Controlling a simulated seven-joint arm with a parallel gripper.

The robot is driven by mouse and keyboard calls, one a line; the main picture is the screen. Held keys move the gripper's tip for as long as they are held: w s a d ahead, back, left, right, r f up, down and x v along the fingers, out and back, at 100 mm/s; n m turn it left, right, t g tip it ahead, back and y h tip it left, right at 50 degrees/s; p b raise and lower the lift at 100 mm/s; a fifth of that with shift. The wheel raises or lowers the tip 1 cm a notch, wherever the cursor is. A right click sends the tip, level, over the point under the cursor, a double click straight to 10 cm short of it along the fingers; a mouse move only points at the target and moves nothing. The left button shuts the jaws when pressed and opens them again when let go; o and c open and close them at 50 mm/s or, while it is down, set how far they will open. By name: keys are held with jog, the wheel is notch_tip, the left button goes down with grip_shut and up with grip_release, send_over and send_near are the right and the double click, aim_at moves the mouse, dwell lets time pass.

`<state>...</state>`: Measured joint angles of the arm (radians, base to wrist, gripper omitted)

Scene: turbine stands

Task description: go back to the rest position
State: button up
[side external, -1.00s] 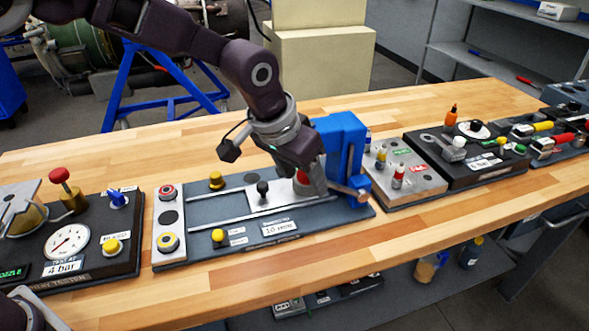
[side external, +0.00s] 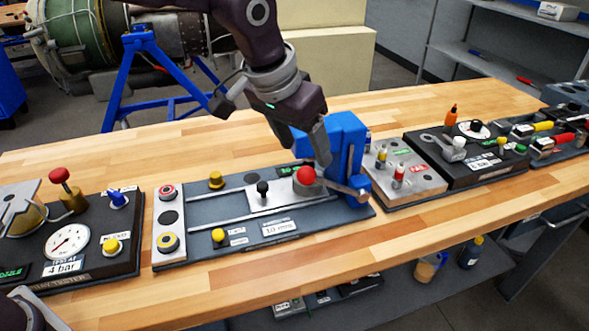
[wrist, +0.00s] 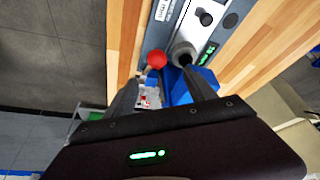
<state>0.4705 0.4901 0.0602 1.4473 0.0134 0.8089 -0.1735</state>
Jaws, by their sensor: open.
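My gripper (side external: 318,150) is open and empty, just above and behind the red ball knob (side external: 306,175) at the right end of the grey-blue slide panel (side external: 200,247). Whether a finger touches the block I cannot tell.
A tester panel with a gauge (side external: 68,241) and red-topped lever stands at the left. Grey and black panels (side external: 465,160) with coloured knobs and tools stand at the right. The wooden bench top (side external: 400,240) is clear in front, and there is free air above the panels.

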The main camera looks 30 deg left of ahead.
jog(key=shift+r, duration=0.15)
jog(key=s+a+r+n, duration=0.1)
jog(key=s+a+r, duration=0.3)
jog(key=s+a, duration=0.35)
jog(key=s+a+r+n, duration=0.1)
jog(key=s+a+r, duration=0.3)
jog(key=s+a, duration=0.35)
jog(key=s+a+f, duration=0.2)
jog(key=s, duration=0.5)
jog(key=s+a+f+n+t+y, duration=0.1)
jog(key=s+a+f, duration=0.1)
jog(key=s, duration=0.6)
jog(key=shift+a+f, duration=0.35)
jog(key=shift+a, duration=0.2)
